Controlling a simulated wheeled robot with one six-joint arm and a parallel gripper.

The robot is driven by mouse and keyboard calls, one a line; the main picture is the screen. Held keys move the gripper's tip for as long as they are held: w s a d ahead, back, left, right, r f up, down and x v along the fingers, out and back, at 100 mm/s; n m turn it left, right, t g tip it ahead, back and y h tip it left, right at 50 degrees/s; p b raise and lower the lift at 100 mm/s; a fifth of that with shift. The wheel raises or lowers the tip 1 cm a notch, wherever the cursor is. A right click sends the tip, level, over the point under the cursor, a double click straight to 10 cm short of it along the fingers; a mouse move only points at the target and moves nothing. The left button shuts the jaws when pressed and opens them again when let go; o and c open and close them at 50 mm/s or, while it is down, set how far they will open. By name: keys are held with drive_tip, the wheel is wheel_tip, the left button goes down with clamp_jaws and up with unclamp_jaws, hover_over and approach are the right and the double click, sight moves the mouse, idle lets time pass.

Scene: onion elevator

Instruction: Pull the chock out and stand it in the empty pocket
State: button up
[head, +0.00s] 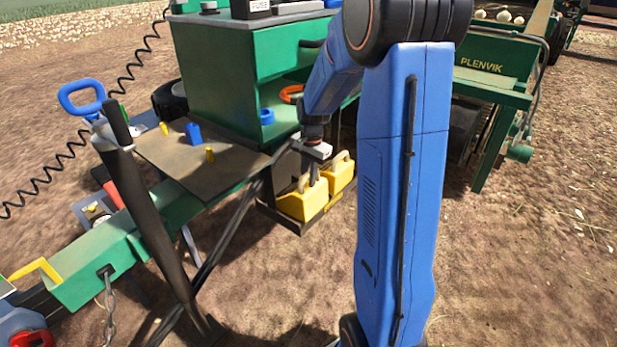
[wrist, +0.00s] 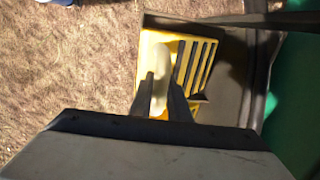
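Two yellow chocks with raised handles show low beside the green machine in the head view, a near one (head: 298,206) and a far one (head: 341,178). They are at a dark, low-rimmed holder (head: 288,224). My gripper (head: 310,183) points down at the near chock. In the wrist view, my gripper (wrist: 161,82) has one finger on each side of a chock's pale handle (wrist: 160,60). Whether the fingers press on it is not clear. The slotted yellow top (wrist: 203,66) lies just right of the handle. I cannot make out an empty pocket.
A brown side table (head: 190,158) with small blue and yellow parts juts out left of the chocks. A dark slanted post (head: 150,215) and a green drawbar (head: 125,250) stand nearer. Bare soil (head: 530,270) is open at right.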

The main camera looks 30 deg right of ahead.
drive_tip(key=o, duration=0.4)
drive_tip(key=shift+s+f, duration=0.5)
drive_tip(key=shift+f, duration=0.1)
drive_tip(key=shift+o, duration=0.3)
drive_tip(key=shift+r, duration=0.55)
drive_tip(key=shift+o, duration=0.3)
wheel_tip(320, 180, up, 17)
drive_tip(key=shift+s+d+r, duration=0.15)
drive_tip(key=shift+r, duration=0.05)
drive_tip(key=s+a+n+t, duration=0.1)
drive_tip(key=s+a+n, duration=0.3)
drive_tip(key=s, duration=0.5)
drive_tip(key=s+a+f+n+t, duration=0.1)
drive_tip(key=s+a+n, duration=0.4)
drive_tip(key=s, duration=0.5)
drive_tip(key=s+a+f+n+t, duration=0.1)
drive_tip(key=s+a+n, duration=0.4)
drive_tip(key=s, duration=0.5)
drive_tip(key=shift+s+a+f+t, duration=0.15)
drive_tip(key=shift+a+t, duration=0.35)
drive_tip(key=shift+a, duration=0.55)
